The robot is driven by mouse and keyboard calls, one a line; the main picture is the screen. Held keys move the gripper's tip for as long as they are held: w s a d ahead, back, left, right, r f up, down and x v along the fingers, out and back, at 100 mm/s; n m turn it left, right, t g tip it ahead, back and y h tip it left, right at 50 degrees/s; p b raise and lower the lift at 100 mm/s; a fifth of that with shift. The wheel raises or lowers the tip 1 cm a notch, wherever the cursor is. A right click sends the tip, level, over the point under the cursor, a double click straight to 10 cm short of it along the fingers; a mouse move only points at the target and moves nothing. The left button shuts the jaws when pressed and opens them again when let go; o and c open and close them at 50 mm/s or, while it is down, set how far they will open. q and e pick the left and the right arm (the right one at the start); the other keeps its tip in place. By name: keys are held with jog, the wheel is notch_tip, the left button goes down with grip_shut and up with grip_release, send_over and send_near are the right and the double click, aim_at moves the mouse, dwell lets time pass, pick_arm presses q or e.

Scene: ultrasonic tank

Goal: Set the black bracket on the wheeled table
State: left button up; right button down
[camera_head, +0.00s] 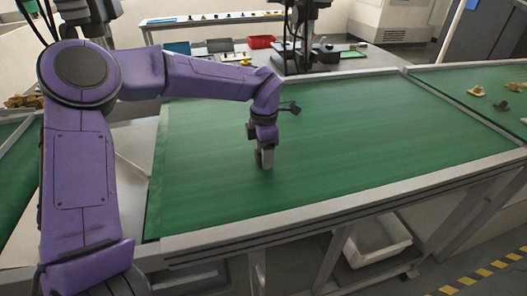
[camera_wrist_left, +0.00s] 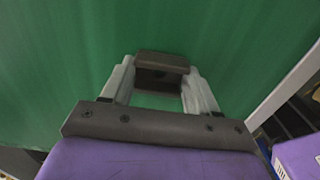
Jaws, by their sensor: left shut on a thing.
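My left gripper (camera_head: 265,158) points down over the green-topped table (camera_head: 365,130), near its middle. In the left wrist view my left gripper (camera_wrist_left: 158,88) is shut on the black bracket (camera_wrist_left: 162,62), a dark, block-like piece held between the two pale fingers. In the head view the bracket is mostly hidden by the fingers, and I cannot tell whether it touches the green surface. Whether this table has wheels is not clear. My right gripper is not in view.
The green surface around my gripper is bare, with a raised metal rim (camera_head: 330,207). Another green surface at the right holds several small yellowish and dark parts (camera_head: 476,91). A red bin (camera_head: 262,42) stands on a bench behind. A white bin (camera_head: 377,240) sits below the table.

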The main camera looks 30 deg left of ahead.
pick_arm(q)
jog(key=shift+s, duration=0.1)
jog(key=shift+f, duration=0.15)
jog(key=o, duration=1.2)
notch_tip(320, 180, up, 12)
jog(key=shift+r, duration=0.2)
jog(key=shift+r, duration=0.1)
